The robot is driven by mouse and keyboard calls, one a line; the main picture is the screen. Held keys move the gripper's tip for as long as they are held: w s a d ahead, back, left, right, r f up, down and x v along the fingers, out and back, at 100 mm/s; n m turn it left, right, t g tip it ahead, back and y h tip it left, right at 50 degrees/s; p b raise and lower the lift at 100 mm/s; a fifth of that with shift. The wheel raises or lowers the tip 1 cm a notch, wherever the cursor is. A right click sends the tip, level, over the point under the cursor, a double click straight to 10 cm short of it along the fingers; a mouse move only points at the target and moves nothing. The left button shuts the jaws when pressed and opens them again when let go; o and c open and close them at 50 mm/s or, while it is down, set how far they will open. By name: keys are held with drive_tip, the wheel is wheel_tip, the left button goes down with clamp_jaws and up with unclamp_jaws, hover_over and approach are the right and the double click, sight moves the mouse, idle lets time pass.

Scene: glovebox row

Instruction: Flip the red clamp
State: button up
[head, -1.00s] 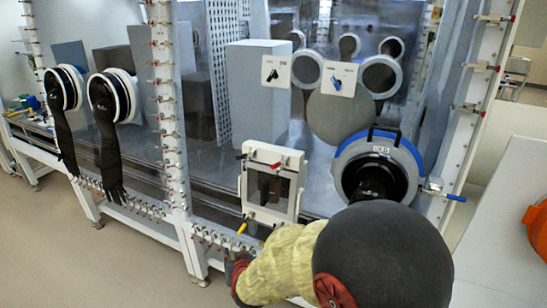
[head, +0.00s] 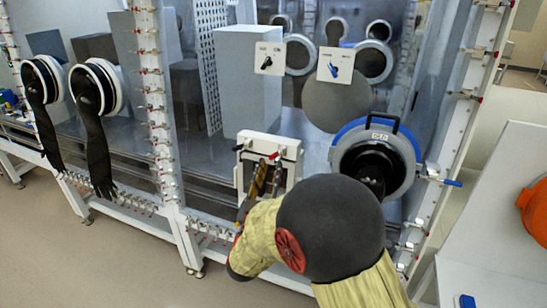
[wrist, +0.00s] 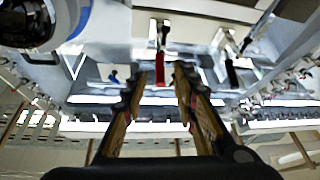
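The red clamp (head: 283,150) is a small red-handled toggle on the top edge of a white framed window. In the wrist view the red clamp (wrist: 161,68) hangs straight ahead, between and beyond my fingertips. My gripper (head: 269,162) is in front of the window, its tips just below the clamp's level. Whether a fingertip touches the clamp cannot be told. My forearm hides the window's lower right part.
A black-handled clamp (wrist: 231,74) sits beside the red one; it is left of it in the head view. The blue-rimmed round port (head: 376,160) is close on the right. Long black gloves (head: 95,150) hang at left. The floor at lower left is clear.

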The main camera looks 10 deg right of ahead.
sight(274, 154)
drive_tip(key=x, duration=0.5)
drive_tip(key=c, duration=0.3)
drive_tip(key=c, duration=0.4)
clamp_jaws()
